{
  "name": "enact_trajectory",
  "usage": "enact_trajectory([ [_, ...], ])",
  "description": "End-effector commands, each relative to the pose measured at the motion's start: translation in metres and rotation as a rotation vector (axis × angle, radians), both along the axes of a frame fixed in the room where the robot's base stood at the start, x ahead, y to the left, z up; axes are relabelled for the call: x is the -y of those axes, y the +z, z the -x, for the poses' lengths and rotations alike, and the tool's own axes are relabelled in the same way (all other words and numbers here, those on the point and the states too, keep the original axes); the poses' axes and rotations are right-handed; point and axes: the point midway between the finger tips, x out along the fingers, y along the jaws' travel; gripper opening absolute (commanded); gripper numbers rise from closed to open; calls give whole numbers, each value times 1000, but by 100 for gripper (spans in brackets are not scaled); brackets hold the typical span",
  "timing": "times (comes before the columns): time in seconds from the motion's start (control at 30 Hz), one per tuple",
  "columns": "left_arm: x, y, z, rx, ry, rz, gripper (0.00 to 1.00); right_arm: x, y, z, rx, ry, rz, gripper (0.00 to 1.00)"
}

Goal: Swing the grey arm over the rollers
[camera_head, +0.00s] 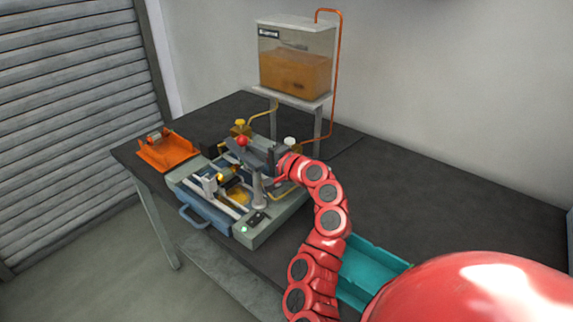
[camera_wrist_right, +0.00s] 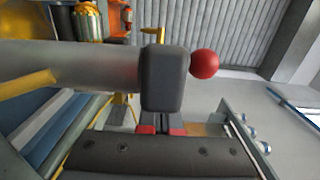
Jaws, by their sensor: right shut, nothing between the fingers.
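The grey arm (camera_head: 252,154) is a dark bar above the machine, with a red ball knob (camera_head: 242,141) at its far left end. A pale upright post (camera_head: 258,190) stands under it. In the right wrist view the knob (camera_wrist_right: 204,63) sits beside a dark block (camera_wrist_right: 162,78) at the end of a grey cylinder (camera_wrist_right: 70,68). My right gripper (camera_head: 280,158) is at the right side of the grey arm. Its shut, empty fingers (camera_wrist_right: 161,128) are close to the dark block; I cannot tell whether they touch. The rollers are not clearly distinguishable among the machine's parts. My left gripper is out of view.
The machine base (camera_head: 270,228) stands on a dark table (camera_head: 420,200). An orange tray (camera_head: 165,152) lies to its left and a teal bin (camera_head: 370,268) at the front right. A tank of amber liquid (camera_head: 295,70) stands behind on a stand. The table's right side is clear.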

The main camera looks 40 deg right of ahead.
Motion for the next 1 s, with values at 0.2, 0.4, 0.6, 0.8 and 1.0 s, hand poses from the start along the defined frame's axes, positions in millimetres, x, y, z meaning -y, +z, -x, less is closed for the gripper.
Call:
enact_trajectory([
  [0.2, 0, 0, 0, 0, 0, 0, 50, 0, 0, 0, 0, 0, 0, 0],
  [0.4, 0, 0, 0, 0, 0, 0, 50, 0, 0, 0, 0, 0, 0, 0],
  [0.6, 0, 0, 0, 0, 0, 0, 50, 0, 0, 0, 0, 0, 0, 0],
  [0.8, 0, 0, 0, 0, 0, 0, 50, 2, 0, 4, 1, -2, -1, 0],
  [1.0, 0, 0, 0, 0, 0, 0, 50, 12, 0, 34, 2, -7, -4, 0],
])
